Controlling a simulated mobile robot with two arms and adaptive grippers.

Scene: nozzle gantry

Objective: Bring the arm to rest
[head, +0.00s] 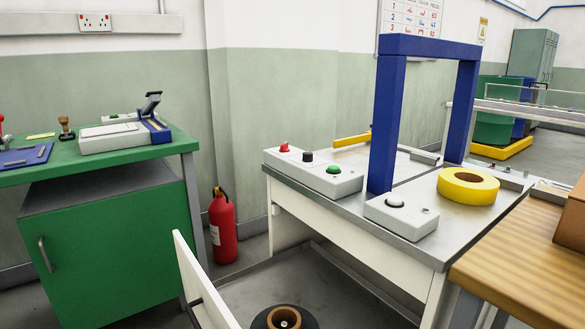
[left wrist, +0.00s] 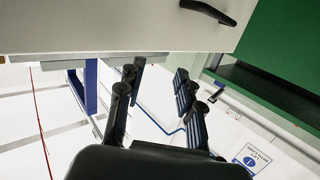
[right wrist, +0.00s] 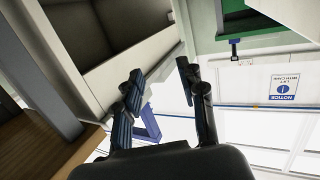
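Neither gripper shows in the head view. My left gripper (left wrist: 158,88) shows in its wrist view with its black fingers apart and nothing between them. A white panel with a black handle (left wrist: 208,11) is above it in that picture. My right gripper (right wrist: 160,82) shows in its wrist view, also with fingers apart and empty. The blue gantry frame (head: 387,120) stands on the grey-topped bench.
The bench's drawer (head: 205,285) is open, with a dark round item with a brown ring (head: 284,318) inside. Control boxes with buttons (head: 312,171) sit on the bench. A green cabinet (head: 115,240), a red extinguisher (head: 222,228) and a wooden table (head: 520,260) stand around it.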

